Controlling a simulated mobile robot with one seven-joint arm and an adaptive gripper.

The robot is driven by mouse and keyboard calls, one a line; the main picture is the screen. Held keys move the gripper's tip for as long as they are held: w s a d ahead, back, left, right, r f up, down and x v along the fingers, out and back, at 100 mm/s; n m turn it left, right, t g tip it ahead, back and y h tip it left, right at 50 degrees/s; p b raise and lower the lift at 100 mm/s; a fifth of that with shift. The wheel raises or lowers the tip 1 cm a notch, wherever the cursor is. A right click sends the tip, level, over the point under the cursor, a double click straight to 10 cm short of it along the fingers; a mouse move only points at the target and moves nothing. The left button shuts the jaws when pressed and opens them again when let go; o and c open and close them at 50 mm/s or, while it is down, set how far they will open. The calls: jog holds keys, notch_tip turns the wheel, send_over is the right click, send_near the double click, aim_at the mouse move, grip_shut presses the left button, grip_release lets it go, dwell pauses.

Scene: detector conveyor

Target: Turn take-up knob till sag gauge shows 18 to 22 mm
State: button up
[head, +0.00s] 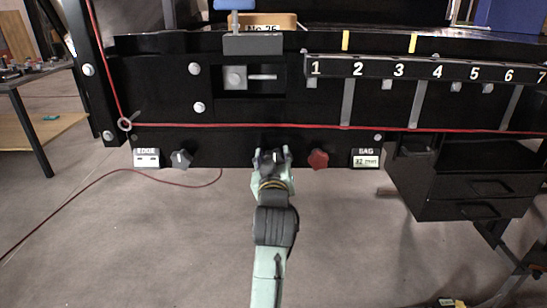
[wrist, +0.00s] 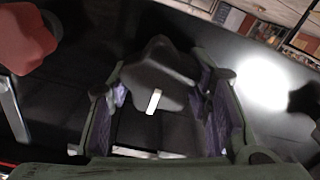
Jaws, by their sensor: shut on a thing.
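My gripper (head: 272,157) is shut on a dark lobed knob at the middle of the black lower panel. In the wrist view the dark knob (wrist: 160,70) sits between the purple-lined fingers, with a white mark on its face. No label shows which knob is the take-up knob. The sag gauge (head: 367,158) is a small display at the panel's right end; it appears to read 32 mm, though the digits are small.
A grey knob (head: 181,158) and the edge gauge (head: 147,157) are to the left on the panel. A red knob (head: 318,159) is close on the right and also shows in the wrist view (wrist: 25,38). A red cord (head: 240,125) runs above the knobs.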

jog(key=shift+c, duration=1)
